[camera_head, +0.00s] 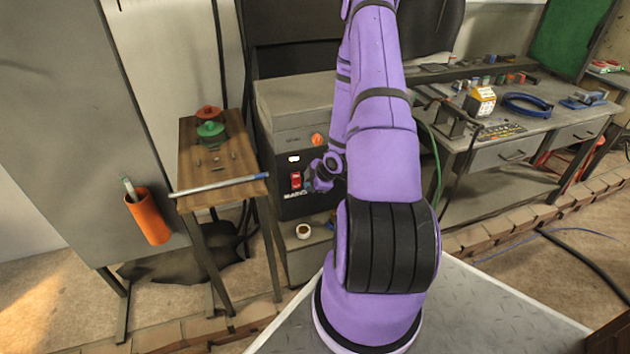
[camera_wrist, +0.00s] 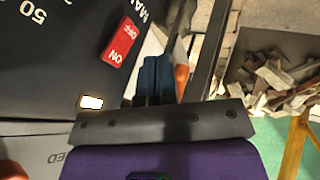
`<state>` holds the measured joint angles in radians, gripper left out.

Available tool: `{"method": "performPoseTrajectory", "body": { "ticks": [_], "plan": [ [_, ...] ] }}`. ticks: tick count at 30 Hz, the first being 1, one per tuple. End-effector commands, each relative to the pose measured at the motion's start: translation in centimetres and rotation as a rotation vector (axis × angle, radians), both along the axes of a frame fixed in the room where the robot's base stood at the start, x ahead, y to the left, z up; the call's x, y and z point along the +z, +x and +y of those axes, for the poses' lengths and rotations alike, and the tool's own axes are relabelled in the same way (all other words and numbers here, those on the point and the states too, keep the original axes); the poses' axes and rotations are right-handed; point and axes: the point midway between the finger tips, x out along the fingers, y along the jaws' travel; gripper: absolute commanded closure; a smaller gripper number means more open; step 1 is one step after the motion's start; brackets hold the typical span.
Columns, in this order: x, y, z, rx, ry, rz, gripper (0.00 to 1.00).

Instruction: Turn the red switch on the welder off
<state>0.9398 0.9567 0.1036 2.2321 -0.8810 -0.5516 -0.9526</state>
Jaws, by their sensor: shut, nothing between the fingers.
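The welder (camera_head: 290,120) is a grey and black box at the centre of the head view, partly hidden by my arm. Its red switch (camera_head: 296,181) is on the dark front face. In the wrist view the red switch (camera_wrist: 119,42) shows rotated, with ON and OFF lettering; which side is pressed in I cannot tell. A white indicator (camera_wrist: 91,102) glows beside its ON end. My gripper (camera_head: 312,182) is just right of the switch in the head view. In the wrist view its dark blue fingers (camera_wrist: 157,78) are shut and empty, beside the switch; contact is not visible.
An orange knob (camera_head: 317,140) sits above the switch. A small wooden table (camera_head: 190,158) with a metal rod (camera_head: 218,186) stands left of the welder. A small cup (camera_head: 303,231) is below the switch. A cluttered workbench (camera_head: 545,125) is at right.

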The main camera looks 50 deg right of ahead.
Motion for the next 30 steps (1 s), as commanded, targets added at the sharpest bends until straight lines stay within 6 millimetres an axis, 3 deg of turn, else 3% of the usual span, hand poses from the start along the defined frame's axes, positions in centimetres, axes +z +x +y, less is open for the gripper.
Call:
{"method": "performPoseTrajectory", "body": {
  "ticks": [7, 15, 30],
  "plan": [
    [-3.8, 2.5, 0.5, 0.002, 0.002, 0.000, 1.00],
    [-4.1, 5.2, -1.4, 0.000, -0.001, -0.002, 1.00],
    [-4.2, 5.8, -1.8, 0.000, 0.000, -0.001, 1.00]
  ]
}}
